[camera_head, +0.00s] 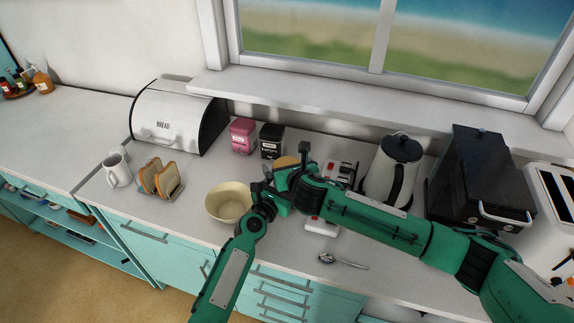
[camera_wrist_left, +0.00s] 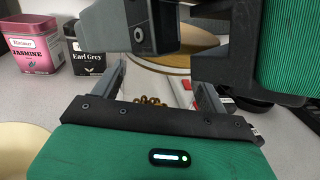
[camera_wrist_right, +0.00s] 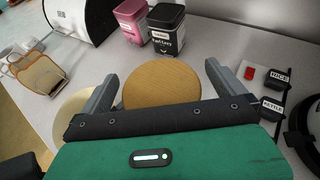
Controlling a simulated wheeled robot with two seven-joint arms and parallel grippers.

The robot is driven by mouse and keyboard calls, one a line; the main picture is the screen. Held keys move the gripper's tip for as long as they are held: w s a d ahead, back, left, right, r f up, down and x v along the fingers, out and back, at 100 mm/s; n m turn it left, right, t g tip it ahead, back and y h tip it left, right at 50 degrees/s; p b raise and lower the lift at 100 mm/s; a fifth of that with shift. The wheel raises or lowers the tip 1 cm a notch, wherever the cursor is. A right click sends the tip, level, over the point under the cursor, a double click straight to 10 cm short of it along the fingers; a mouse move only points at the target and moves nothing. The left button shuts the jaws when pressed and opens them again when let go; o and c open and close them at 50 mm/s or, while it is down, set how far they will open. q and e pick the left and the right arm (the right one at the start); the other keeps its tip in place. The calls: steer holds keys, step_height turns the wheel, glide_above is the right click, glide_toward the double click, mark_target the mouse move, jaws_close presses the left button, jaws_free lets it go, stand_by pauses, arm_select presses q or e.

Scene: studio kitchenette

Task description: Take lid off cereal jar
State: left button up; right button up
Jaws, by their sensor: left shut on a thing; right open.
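The cereal jar is mostly hidden behind my grippers in the head view; in the left wrist view its clear body with brown cereal (camera_wrist_left: 150,101) shows between the fingers of my left gripper (camera_wrist_left: 150,84). That gripper is shut on the jar. The round wooden lid (camera_wrist_right: 162,84) lies between the spread fingers of my right gripper (camera_wrist_right: 160,76), which is open just above it. The lid's edge also shows in the head view (camera_head: 287,161). It appears to sit on the jar top. Both grippers are close together in the head view.
A cream bowl (camera_head: 228,203) stands close on the left. Pink (camera_head: 242,135) and black (camera_head: 271,140) tea tins stand behind. A switch panel (camera_wrist_right: 262,88) and a kettle (camera_head: 393,170) are on the right. A spoon (camera_head: 342,262) lies near the counter's front edge.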

mark_target(287, 164)
steer(key=c, duration=1.1)
steer(key=shift+c, duration=0.2)
steer(key=shift+r, duration=0.25)
steer(key=shift+r, duration=0.85)
step_height(287, 164, up, 4)
steer(key=shift+f, duration=0.25)
arm_select(q)
steer(key=shift+s+r, duration=0.1)
steer(key=shift+s, duration=0.05)
arm_select(e)
steer(key=shift+s+r, duration=0.2)
steer(key=shift+r, duration=0.25)
arm_select(q)
steer(key=o, duration=1.5)
steer(key=shift+c, duration=0.2)
